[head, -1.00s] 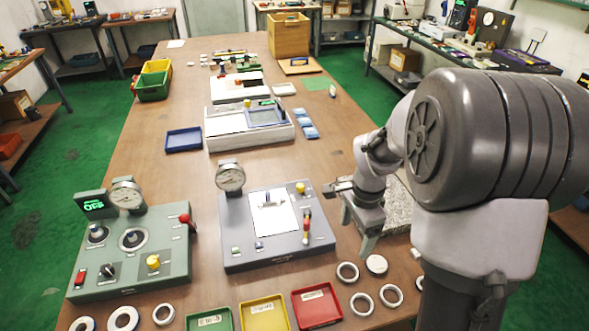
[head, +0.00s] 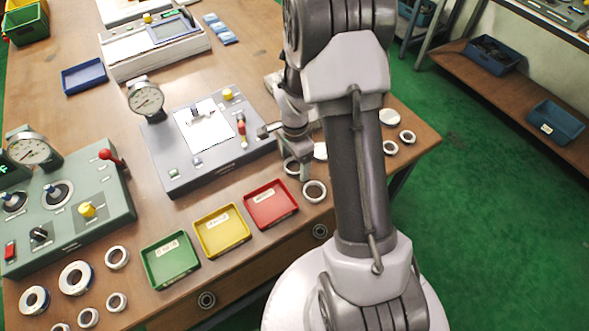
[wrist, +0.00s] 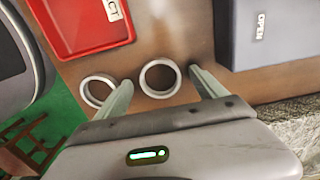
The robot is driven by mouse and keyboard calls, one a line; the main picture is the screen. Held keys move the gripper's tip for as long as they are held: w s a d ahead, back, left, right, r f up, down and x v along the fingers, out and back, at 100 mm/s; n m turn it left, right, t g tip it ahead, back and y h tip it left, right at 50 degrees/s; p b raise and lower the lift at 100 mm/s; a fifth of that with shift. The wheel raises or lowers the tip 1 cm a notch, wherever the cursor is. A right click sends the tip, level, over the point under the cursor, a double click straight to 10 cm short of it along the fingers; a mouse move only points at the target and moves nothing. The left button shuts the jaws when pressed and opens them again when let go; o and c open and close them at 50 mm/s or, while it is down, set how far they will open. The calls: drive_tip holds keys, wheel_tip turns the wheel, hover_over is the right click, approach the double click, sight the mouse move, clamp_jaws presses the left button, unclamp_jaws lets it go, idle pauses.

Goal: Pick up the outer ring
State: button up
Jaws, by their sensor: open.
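Pale metal rings lie flat on the wooden bench near its front edge. In the wrist view one ring (wrist: 160,77) lies between and beyond the open fingers of my gripper (wrist: 163,88), with nothing held. A second ring (wrist: 97,91) is to its left, partly hidden by the left finger. In the head view my gripper (head: 297,160) is low over the bench by a ring (head: 291,166), which it partly hides. Another ring (head: 315,191) lies in front of it. Which ring is the outer ring I cannot tell from looks alone.
A red tray (head: 297,211), a yellow tray (head: 247,237) and a green tray (head: 196,266) line the front edge. A grey gauge station (head: 185,180) stands left of my gripper. Several more rings (head: 75,264) lie at front left. Two rings (head: 390,154) lie at right.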

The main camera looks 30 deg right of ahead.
drive_tip(key=c, duration=1.5)
drive_tip(key=shift+r, duration=0.1)
drive_tip(key=shift+c, duration=0.2)
